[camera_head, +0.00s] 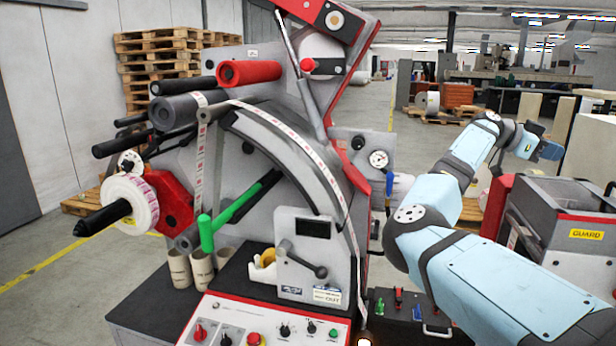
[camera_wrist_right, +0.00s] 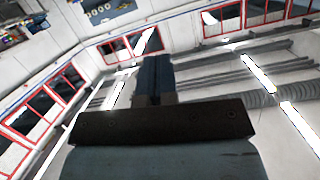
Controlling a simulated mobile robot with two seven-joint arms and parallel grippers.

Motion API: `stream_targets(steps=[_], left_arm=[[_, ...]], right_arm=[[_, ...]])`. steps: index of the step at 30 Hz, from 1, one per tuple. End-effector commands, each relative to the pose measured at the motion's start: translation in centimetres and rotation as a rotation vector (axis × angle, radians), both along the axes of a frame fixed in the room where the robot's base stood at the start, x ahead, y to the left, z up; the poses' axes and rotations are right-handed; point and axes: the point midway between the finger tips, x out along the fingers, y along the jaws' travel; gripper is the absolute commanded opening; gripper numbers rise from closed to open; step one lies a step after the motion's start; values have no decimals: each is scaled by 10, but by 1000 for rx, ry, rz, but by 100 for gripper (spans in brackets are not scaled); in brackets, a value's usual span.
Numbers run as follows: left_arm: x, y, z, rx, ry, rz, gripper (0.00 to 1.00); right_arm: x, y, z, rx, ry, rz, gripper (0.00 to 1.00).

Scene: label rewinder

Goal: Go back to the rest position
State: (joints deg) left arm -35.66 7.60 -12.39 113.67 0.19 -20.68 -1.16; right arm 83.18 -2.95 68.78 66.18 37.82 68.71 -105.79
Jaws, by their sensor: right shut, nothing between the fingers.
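My right arm (camera_head: 455,255) comes in from the lower right, bends at the elbow and rises beside the label rewinder (camera_head: 290,150). My right gripper (camera_head: 552,150) is at the far end of that arm, right of the machine and clear of it. In the right wrist view the dark fingers (camera_wrist_right: 154,78) are together with nothing between them. Behind them are ceiling beams, ducts and red-framed windows. My left gripper and left arm are not in view.
A grey machine with a GUARD label (camera_head: 586,234) stands at the right, near my right arm. The control panel (camera_head: 265,325) is at the front. A white label roll (camera_head: 130,203) sits on the left spindle. Wooden pallets (camera_head: 155,65) are stacked behind. Open floor lies at the left.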

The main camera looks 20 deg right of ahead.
Motion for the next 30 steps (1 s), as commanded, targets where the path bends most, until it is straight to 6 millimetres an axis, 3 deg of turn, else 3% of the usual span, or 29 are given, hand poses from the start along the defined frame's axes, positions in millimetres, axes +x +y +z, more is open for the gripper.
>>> stream_targets(steps=[7, 14, 17, 23, 27, 30], left_arm=[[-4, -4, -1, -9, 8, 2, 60], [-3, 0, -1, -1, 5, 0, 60], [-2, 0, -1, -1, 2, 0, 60], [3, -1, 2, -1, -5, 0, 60], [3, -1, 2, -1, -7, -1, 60], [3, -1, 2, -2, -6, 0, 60]], right_arm=[[-13, -8, -22, -452, 125, 93, 0], [7, 29, -48, -837, 238, 395, 0], [22, 59, -71, -952, 281, 576, 0], [47, 135, -145, -1064, 347, 1003, 0], [50, 200, -217, -1037, 377, 1328, 0], [40, 249, -275, -964, 393, 1555, 0]])
